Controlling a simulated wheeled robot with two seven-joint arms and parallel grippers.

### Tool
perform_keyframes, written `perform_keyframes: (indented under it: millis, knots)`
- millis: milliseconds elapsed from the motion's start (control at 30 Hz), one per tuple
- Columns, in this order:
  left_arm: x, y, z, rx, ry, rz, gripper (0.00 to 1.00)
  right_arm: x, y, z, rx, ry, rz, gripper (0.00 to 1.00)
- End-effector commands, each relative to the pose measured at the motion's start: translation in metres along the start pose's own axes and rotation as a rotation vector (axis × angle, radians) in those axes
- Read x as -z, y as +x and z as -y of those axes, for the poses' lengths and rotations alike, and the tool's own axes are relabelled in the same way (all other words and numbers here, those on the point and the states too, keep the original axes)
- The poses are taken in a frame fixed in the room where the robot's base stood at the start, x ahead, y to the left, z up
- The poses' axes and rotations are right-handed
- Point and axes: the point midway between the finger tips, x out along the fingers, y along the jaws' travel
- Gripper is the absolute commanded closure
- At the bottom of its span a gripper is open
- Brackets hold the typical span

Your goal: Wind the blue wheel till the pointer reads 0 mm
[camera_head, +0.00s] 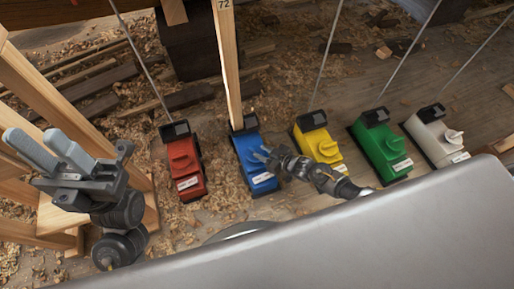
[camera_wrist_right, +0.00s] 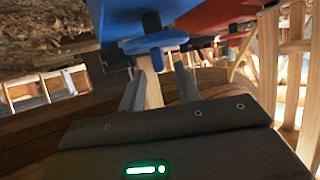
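The blue winch box (camera_head: 264,182) stands on the floor between a red and a yellow box. Its blue wheel (camera_wrist_right: 155,43), with a bar-like grip across it, shows just beyond the fingertips in the right wrist view. My right gripper (camera_head: 262,154) is at the blue box and partly covers its wheel in the head view. In the wrist view its two fingers (camera_wrist_right: 160,74) stand apart with nothing clasped between them. My left gripper (camera_head: 34,138) is open and empty at the far left, away from the boxes. I cannot make out a pointer or a millimetre reading.
Similar boxes stand alongside: red (camera_head: 185,165), yellow (camera_head: 318,140), green (camera_head: 380,145) and white (camera_head: 433,135). A wooden post (camera_head: 228,65) marked 72 rises behind the blue box; thin rods rise behind the others. Wood shavings and scraps litter the floor.

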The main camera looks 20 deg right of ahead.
Motion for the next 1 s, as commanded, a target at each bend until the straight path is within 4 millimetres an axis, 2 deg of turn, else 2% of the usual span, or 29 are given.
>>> perform_keyframes:
  millis: [33, 100, 333, 500, 800, 867, 933, 967, 1000]
  knots:
    - [0.002, 0.004, 0.000, 0.005, -0.002, 0.015, 0.64, 0.004, -0.014, 0.000, 0.001, 0.000, 0.002, 0.67]
    - [0.004, 0.002, 0.000, 0.011, -0.004, 0.032, 0.64, 0.004, -0.028, 0.000, 0.000, 0.000, 0.002, 0.67]
    - [0.009, -0.003, 0.000, 0.024, -0.010, 0.066, 0.64, 0.002, -0.060, 0.000, 0.001, 0.000, 0.001, 0.67]
    - [0.011, -0.006, 0.000, 0.028, -0.011, 0.075, 0.64, 0.001, -0.068, 0.000, 0.000, 0.000, -0.002, 0.67]
    - [0.011, -0.007, 0.000, 0.028, -0.012, 0.075, 0.64, 0.002, -0.068, 0.001, 0.001, 0.000, -0.006, 0.67]
    - [0.011, -0.007, 0.000, 0.028, -0.012, 0.075, 0.64, 0.011, -0.067, 0.006, 0.006, 0.000, -0.033, 0.67]
    - [0.011, -0.006, 0.000, 0.028, -0.012, 0.075, 0.64, 0.038, -0.064, 0.018, 0.019, -0.001, -0.111, 0.67]
    - [0.011, -0.006, 0.000, 0.028, -0.012, 0.075, 0.64, 0.056, -0.063, 0.026, 0.025, -0.003, -0.162, 0.67]
    - [0.011, -0.006, 0.000, 0.028, -0.012, 0.075, 0.64, 0.086, -0.064, 0.037, 0.032, -0.004, -0.250, 0.67]
